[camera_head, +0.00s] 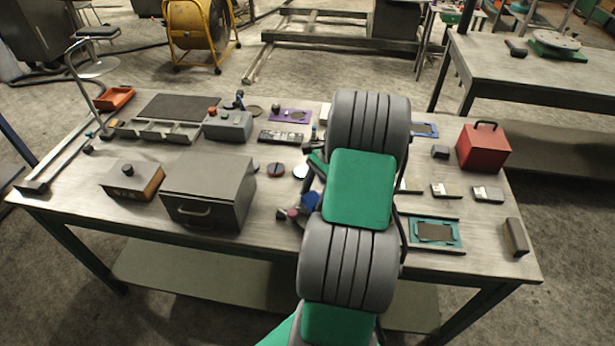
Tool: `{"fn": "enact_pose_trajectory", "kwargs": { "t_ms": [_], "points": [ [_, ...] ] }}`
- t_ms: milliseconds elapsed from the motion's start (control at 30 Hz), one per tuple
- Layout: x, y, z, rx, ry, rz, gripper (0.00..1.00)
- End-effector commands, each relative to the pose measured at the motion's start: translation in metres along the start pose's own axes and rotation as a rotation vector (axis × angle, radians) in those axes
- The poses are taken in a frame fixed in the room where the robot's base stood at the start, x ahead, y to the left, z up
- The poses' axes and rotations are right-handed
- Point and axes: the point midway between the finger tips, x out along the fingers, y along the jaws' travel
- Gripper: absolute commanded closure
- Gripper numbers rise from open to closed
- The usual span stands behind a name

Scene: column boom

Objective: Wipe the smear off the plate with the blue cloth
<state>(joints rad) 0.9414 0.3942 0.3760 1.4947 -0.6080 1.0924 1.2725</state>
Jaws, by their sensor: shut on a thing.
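My arm rises from the bottom centre and hides the middle of the table, and I cannot make out my gripper's fingers behind it. A small blue piece (311,200) shows at the arm's left edge beside dark and pinkish parts; I cannot tell whether it is the cloth. Several flat pieces could be the plate: a teal-framed one with a dark centre (418,222) at the front right, a purple one (281,117) at the back and a blue-edged one (434,129) at the back right. No smear can be made out on them.
A grey drawer box (208,185) and a brown box with a knob (133,182) stand at the front left. A grey control box (229,126) and an orange tray (115,98) are behind. A red box (483,148) and dark block (516,237) stand near the right edge.

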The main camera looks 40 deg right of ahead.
Motion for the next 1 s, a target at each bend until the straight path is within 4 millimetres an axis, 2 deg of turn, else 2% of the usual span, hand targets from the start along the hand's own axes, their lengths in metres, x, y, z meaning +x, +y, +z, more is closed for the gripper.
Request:
{"fn": "enact_pose_trajectory", "kwargs": {
  "t_ms": [200, 567, 633, 700, 1000],
  "points": [
    [0.001, -0.007, 0.004, -0.035, -0.001, 0.016, 0.77],
    [0.006, -0.005, 0.014, -0.016, -0.002, 0.008, 0.77],
    [0.000, -0.006, 0.018, -0.019, -0.001, 0.008, 0.77],
    [-0.015, -0.008, 0.026, -0.026, 0.002, 0.008, 0.77],
    [-0.030, -0.012, 0.042, -0.044, 0.001, 0.016, 0.77]
  ]
}}
